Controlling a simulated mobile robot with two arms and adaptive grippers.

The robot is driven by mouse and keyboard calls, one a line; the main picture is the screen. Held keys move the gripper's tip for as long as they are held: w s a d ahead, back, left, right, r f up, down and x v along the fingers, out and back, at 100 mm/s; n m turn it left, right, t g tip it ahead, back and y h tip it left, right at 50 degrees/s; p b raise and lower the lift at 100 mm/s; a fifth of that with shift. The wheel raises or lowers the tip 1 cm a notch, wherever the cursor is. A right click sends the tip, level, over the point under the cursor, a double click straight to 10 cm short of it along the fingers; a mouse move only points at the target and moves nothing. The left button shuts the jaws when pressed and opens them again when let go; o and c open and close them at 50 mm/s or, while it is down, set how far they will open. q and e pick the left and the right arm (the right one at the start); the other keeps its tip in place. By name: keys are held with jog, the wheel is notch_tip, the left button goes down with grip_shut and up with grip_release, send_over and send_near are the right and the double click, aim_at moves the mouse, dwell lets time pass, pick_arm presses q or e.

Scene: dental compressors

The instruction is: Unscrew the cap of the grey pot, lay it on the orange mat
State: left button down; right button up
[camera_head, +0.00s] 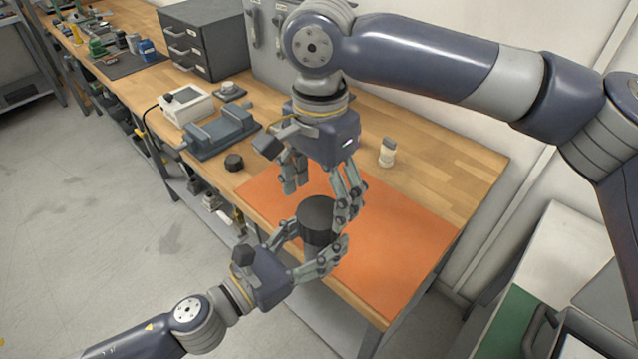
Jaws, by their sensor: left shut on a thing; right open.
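The grey pot (315,238) stands upright on the orange mat (395,240), near its front edge. Its wide dark cap (318,212) is on top. My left gripper (311,240) is shut on the pot's body from the front left, one finger on each side. My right gripper (318,206) points down from above and is open. Its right fingers are beside the cap's right side and its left fingers are above and behind the cap. I cannot tell whether they touch the cap. The fingers hide parts of the pot and cap.
A small white bottle (387,152) stands behind the mat. A small black round piece (234,162) lies on the bench left of the mat, near a grey vise (220,132) and a white device (186,106). Drawers (205,40) stand at the back. The mat's right part is clear.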

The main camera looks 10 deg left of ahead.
aim_at(319, 212)
jog(key=shift+f, duration=2.7)
jog(key=c, duration=1.1)
jog(key=n, duration=0.4)
